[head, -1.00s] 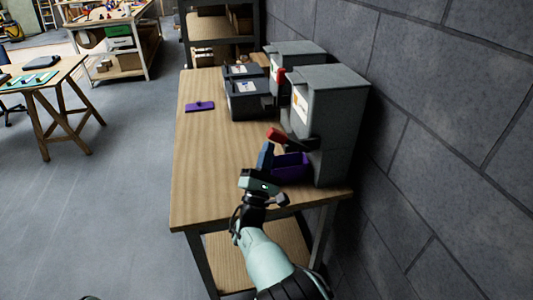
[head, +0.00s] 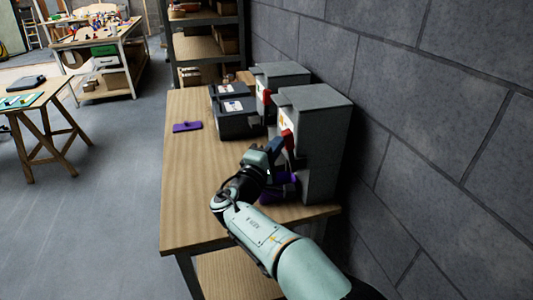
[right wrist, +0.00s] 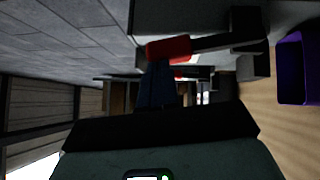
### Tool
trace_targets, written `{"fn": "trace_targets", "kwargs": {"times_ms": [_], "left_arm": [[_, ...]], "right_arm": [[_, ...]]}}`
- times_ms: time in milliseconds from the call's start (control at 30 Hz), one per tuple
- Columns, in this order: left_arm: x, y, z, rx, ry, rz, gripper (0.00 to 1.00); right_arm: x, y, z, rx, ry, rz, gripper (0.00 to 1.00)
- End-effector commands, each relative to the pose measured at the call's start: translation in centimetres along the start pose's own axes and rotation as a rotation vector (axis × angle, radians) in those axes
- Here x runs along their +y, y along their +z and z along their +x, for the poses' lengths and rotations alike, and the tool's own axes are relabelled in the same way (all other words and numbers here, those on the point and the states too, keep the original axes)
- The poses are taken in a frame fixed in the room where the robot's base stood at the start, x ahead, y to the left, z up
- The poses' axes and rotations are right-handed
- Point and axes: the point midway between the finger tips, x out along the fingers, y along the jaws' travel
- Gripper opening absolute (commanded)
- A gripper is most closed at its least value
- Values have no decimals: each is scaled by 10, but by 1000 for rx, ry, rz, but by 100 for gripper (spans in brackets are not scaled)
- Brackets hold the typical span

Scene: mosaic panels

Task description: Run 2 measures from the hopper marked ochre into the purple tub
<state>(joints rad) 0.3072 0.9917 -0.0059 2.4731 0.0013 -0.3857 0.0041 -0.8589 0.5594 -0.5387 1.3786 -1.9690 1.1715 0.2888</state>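The near grey hopper (head: 318,120) stands at the table's right side against the wall. Its label has an orange-yellow mark, but the writing is too small to read. Its lever has a red handle (head: 287,140), also in the right wrist view (right wrist: 168,48). The purple tub (head: 284,188) sits low at this hopper's front, partly hidden by my arm; its edge shows in the right wrist view (right wrist: 290,70). My right gripper (head: 274,148) has its blue fingers together, with the tips at the red handle (right wrist: 157,68); contact is unclear. My left gripper is out of view.
A second grey hopper (head: 280,75) with a red handle stands behind. Dark bins (head: 238,118) with labels sit left of the hoppers. A flat purple piece (head: 187,127) lies on the wooden table (head: 195,190). The table's left front is clear. The block wall closes the right.

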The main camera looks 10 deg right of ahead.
Motion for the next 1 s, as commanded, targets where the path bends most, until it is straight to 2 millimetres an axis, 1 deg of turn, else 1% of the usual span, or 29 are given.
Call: {"fn": "trace_targets", "kwargs": {"times_ms": [100, 400, 1000], "left_arm": [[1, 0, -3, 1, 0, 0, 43], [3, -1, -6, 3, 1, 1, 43], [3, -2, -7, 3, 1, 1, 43]], "right_arm": [[4, 9, 9, -3, -63, 64, 0], [7, 21, 21, -1, -171, 170, 0], [7, 27, 26, -6, -207, 205, 0]]}}
